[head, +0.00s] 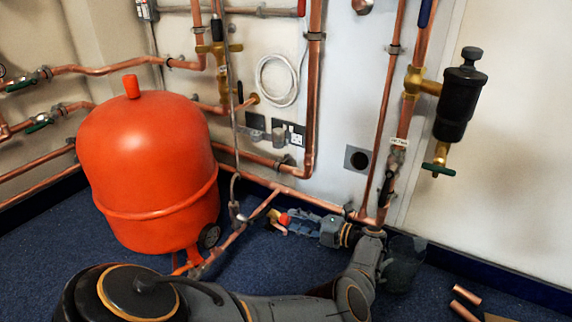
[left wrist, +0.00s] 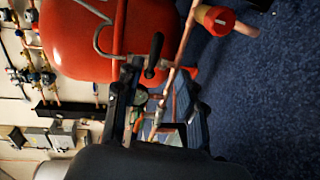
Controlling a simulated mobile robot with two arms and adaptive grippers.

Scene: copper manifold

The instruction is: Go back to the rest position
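My left arm comes in along the bottom of the head view and bends back at the wrist. My left gripper (head: 293,226) points left, low over the blue floor, beside the copper pipe in front of the red tank (head: 145,160). In the left wrist view the two fingers of the left gripper (left wrist: 160,82) stand apart with nothing held between them. The red tank (left wrist: 80,35) and pipework show beyond the fingers. A red and yellow fitting (head: 284,218) is close to the fingertips in the head view. My right gripper is not in view.
Copper pipes (head: 313,100) run along the wall and low across the floor near the gripper. A black cylindrical fitting (head: 457,105) hangs at the right. Loose copper pieces (head: 465,300) lie at the bottom right. Blue floor (head: 285,262) is open between the arm and the pipes.

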